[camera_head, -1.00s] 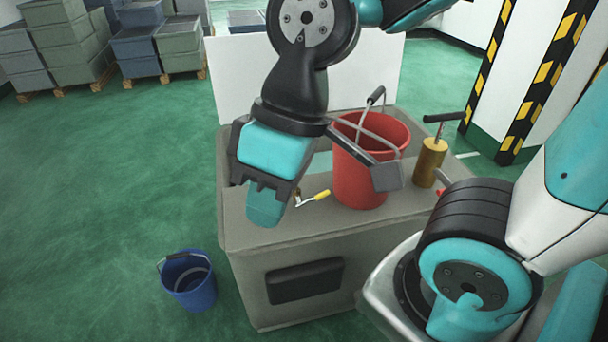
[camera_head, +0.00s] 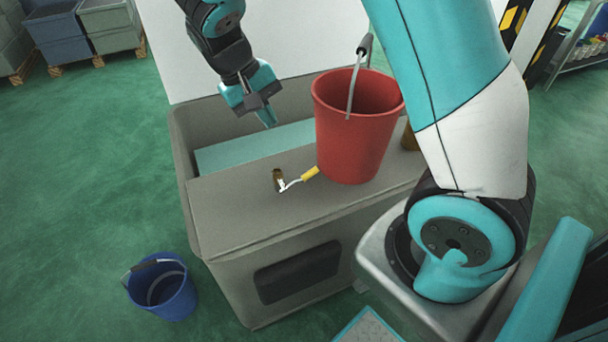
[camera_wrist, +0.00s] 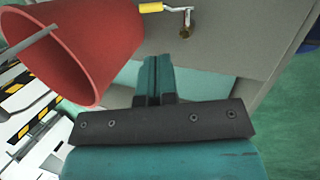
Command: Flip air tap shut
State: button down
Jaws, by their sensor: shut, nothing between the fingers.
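The air tap (camera_head: 279,181) is a small brass fitting with a bent metal lever and a yellow handle (camera_head: 310,173). It sits on the grey top of the machine cabinet, left of the red bucket. In the wrist view the tap (camera_wrist: 186,28) and its yellow handle (camera_wrist: 151,8) show at the top, beyond the fingertips. My gripper (camera_head: 269,119) is shut and empty, over the open well behind the tap and apart from it. In the wrist view its closed fingers (camera_wrist: 155,65) point toward the tap side.
A red bucket (camera_head: 352,140) with a raised handle stands right of the tap. The grey cabinet (camera_head: 225,205) has a sunken well at its back. A blue bucket (camera_head: 165,290) stands on the green floor at left. Stacked crates (camera_head: 75,30) are far back.

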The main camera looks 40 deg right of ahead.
notch_tip(320, 180, down, 3)
jog(key=w+d+m, duration=0.1)
jog(key=d, duration=0.1)
jog(key=b, duration=0.2)
send_near(300, 180)
jog(key=shift+g+h, duration=0.4)
jog(key=d+f, duration=0.1)
jog(key=f, duration=0.1)
jog(key=s+d+f, duration=0.1)
jog(key=d, duration=0.1)
jog(key=s+d+f, duration=0.1)
jog(key=f, duration=0.1)
jog(key=shift+d+f, duration=0.3)
jog(key=shift+d, duration=0.1)
